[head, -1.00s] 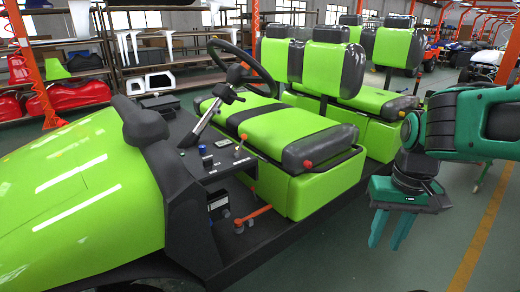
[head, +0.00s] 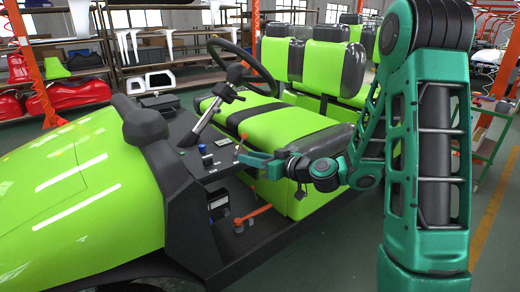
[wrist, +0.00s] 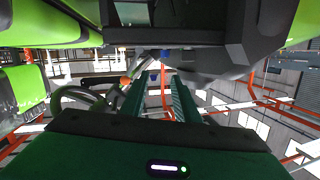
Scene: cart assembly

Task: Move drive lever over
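A short lever with an orange-red knob (head: 242,138) stands on the cart's black dash panel (head: 215,170); I take it to be the drive lever. My gripper (head: 243,157) reaches in from the right, with its fingertips close to this lever. In the wrist view my two green fingers (wrist: 157,88) are apart with a gap between them. An orange knob (wrist: 126,80) shows beside the left fingertip and a blue knob (wrist: 154,76) shows beyond the gap. I cannot tell whether a finger touches the lever.
A blue knob (head: 203,149) sits on the panel, left of my gripper. Lower down is an orange handle (head: 253,215). The steering wheel (head: 245,65) is above, and the green and black seat (head: 285,125) lies behind my arm.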

